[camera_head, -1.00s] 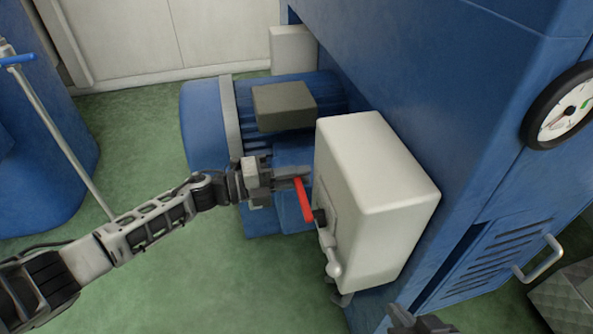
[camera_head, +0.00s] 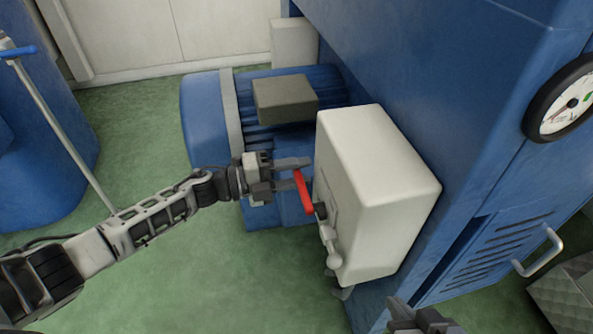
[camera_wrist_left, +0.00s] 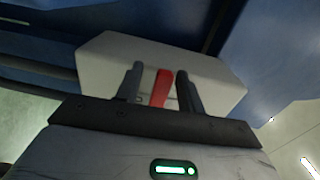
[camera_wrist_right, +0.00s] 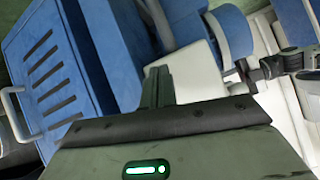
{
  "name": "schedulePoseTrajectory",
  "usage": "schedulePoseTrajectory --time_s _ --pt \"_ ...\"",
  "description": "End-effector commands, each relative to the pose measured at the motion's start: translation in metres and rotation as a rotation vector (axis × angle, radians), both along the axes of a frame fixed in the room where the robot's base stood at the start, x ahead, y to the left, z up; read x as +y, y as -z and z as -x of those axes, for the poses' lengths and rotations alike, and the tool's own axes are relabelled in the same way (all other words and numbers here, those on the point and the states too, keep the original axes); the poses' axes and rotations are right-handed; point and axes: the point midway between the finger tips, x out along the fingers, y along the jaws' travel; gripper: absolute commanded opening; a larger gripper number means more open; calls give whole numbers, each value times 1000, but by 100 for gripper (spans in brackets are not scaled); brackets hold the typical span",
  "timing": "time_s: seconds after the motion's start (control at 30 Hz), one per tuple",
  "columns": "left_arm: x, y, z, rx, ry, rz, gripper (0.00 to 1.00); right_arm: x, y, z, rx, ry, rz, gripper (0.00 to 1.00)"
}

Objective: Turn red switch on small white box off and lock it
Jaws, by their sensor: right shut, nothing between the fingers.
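The white box (camera_head: 375,200) is fixed to the side of the blue machine, and it shows in the left wrist view (camera_wrist_left: 105,62). Its red switch handle (camera_head: 304,192) sticks out from the left face, tilted up and to the left. A pale grey lever (camera_head: 330,243) sits below the switch. My left gripper (camera_head: 292,174) is open at the red handle. In the left wrist view its fingers (camera_wrist_left: 158,88) stand on both sides of the handle, with gaps. My right gripper (camera_head: 408,316) is shut and empty, low near the box; its fingers show in the right wrist view (camera_wrist_right: 156,85).
The blue machine (camera_head: 450,110) rises behind the box, with a round gauge (camera_head: 565,103) and a vented door with a handle (camera_head: 540,255) at right. A blue motor (camera_head: 210,120) lies behind my left gripper. Green floor (camera_head: 215,285) is clear at lower left.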

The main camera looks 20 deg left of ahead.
Motion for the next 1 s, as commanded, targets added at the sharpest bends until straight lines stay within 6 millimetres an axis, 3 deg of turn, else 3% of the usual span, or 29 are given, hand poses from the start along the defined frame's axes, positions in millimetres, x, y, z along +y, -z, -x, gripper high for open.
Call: schedulePoseTrajectory --time_s 0.27,0.7,1.0 --pt "13 -1 6 -1 -3 -2 38 0 -1 0 2 0 1 0" --pt "100 0 56 2 -2 -4 38 -3 7 4 41 -1 19 0" --pt "135 0 76 0 -1 0 38 -3 7 3 46 1 18 0"
